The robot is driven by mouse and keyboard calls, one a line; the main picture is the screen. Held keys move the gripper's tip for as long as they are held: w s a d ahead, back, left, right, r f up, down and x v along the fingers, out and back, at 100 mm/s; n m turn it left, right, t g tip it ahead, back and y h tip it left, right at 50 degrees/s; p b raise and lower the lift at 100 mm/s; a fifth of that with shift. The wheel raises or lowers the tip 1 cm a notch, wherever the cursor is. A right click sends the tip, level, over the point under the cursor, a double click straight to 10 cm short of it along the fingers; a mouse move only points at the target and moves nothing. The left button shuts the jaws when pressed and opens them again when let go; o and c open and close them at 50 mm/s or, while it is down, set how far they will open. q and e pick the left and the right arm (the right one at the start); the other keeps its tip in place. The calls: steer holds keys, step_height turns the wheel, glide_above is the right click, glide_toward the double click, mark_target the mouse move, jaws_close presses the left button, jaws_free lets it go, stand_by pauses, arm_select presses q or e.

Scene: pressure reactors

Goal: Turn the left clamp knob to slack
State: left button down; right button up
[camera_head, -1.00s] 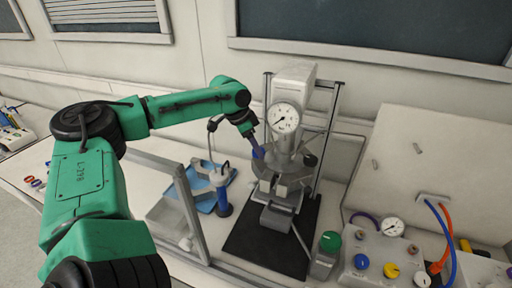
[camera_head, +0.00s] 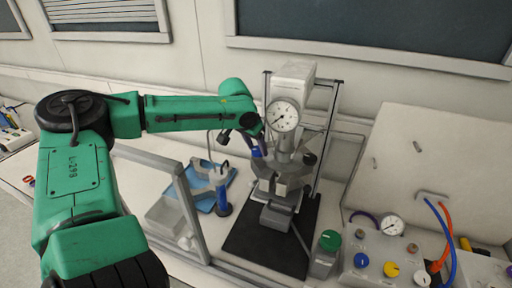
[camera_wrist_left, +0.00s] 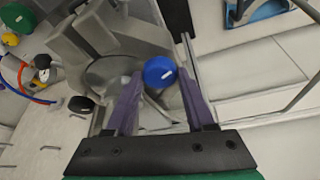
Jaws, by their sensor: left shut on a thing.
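The pressure reactor (camera_head: 280,190) stands on a black mat, with a round dial gauge (camera_head: 284,116) on its front. My left gripper (camera_head: 258,153) is at the left side of the reactor's clamp ring, below and left of the gauge. In the left wrist view, the blue clamp knob (camera_wrist_left: 160,72) with a small white mark sits between the two purple fingertips. The left gripper is shut on this knob. In the head view the wrist mostly hides the knob. A dark knob (camera_head: 309,158) shows on the right side of the reactor. My right gripper is not in view.
A frame rail (camera_head: 190,213) stands in front, left of the reactor. Behind it are a blue tray (camera_head: 232,172) and a blue-based stand (camera_head: 223,208).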

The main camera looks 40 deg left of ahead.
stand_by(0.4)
arm_select(q)
steer(key=c, duration=0.5)
jaws_free()
steer(key=shift+c, duration=0.2)
steer(key=shift+o, duration=1.4)
steer(key=shift+w+f, duration=0.1)
steer(key=b+v, duration=0.3)
steer(key=v, duration=1.1)
steer(key=shift+r, duration=0.3)
